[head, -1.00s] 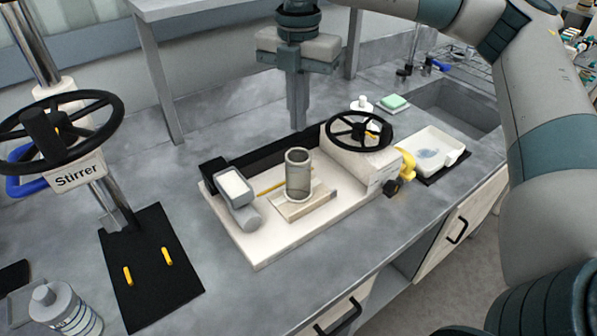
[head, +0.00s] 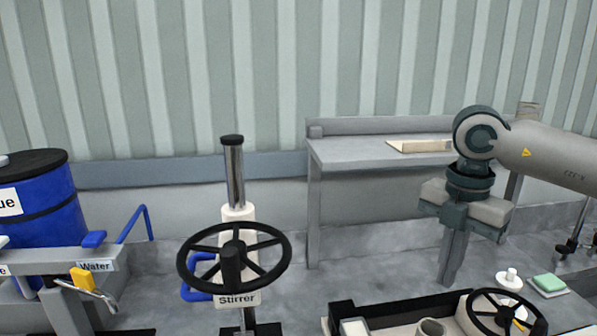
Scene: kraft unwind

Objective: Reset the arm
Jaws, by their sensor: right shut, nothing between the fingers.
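My right gripper (head: 447,282) points straight down at the right of the head view. Its fingers are together and empty. It hangs above the counter, behind or over the back edge of the cream apparatus with the black handwheel (head: 507,312). The right arm comes in from the right edge. My left gripper and left arm are not in view.
A blue drum (head: 40,215) and a "Water" fixture (head: 95,266) are at the left. A raised grey shelf (head: 350,150) stands behind the gripper. A grey cup (head: 431,327) shows at the bottom edge. A green sponge (head: 549,283) lies right.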

